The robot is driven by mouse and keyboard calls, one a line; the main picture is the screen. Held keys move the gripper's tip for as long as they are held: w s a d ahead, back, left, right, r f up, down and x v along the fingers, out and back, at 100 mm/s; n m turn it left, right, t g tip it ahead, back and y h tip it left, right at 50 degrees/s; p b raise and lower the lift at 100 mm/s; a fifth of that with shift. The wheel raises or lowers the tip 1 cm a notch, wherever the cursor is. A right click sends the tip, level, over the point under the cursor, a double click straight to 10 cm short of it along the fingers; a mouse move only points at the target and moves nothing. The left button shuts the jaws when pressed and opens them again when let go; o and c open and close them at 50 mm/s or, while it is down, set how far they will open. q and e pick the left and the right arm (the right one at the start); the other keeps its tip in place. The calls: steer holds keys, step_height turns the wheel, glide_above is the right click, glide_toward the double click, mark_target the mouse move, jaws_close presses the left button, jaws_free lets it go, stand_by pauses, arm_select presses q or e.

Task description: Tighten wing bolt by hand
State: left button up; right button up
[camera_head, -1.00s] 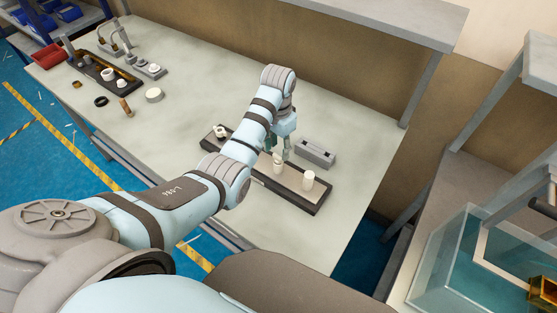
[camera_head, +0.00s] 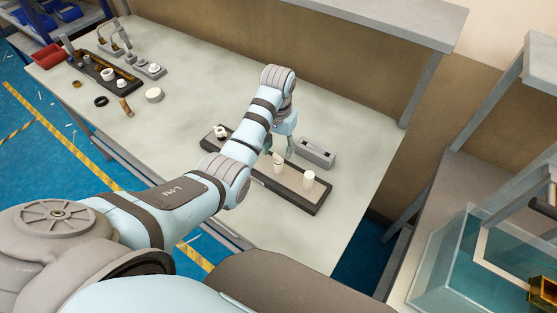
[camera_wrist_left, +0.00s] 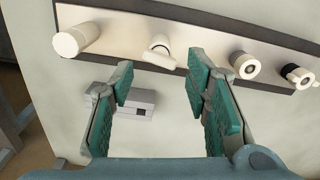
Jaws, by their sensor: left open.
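A small white wing bolt (camera_head: 278,163) stands on a long dark-edged board (camera_head: 260,178). In the left wrist view the wing bolt (camera_wrist_left: 158,52) has a round end in the board (camera_wrist_left: 205,30) and a flat wing pointing toward the gripper. My left gripper (camera_head: 280,148) is just behind the wing bolt in the head view. In the wrist view the open left gripper (camera_wrist_left: 160,72) has its green-padded fingertips on either side of the wing, with gaps and nothing held. My right gripper is not in view.
A white cylinder (camera_head: 308,180) stands at the board's right end; white fittings (camera_head: 221,132) sit at its left end. A grey block (camera_head: 316,152) lies close behind the board. More parts and a rack (camera_head: 105,75) are at the table's far left. The table middle is clear.

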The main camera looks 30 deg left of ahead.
mark_target(278, 157)
arm_select(q)
steer(key=n, duration=0.9)
steer(key=shift+n, duration=0.4)
steer(key=n, duration=0.4)
steer(key=shift+f, duration=0.1)
steer(key=shift+f+b, duration=0.3)
steer(key=shift+f, duration=1.35)
steer(key=shift+c, duration=0.5)
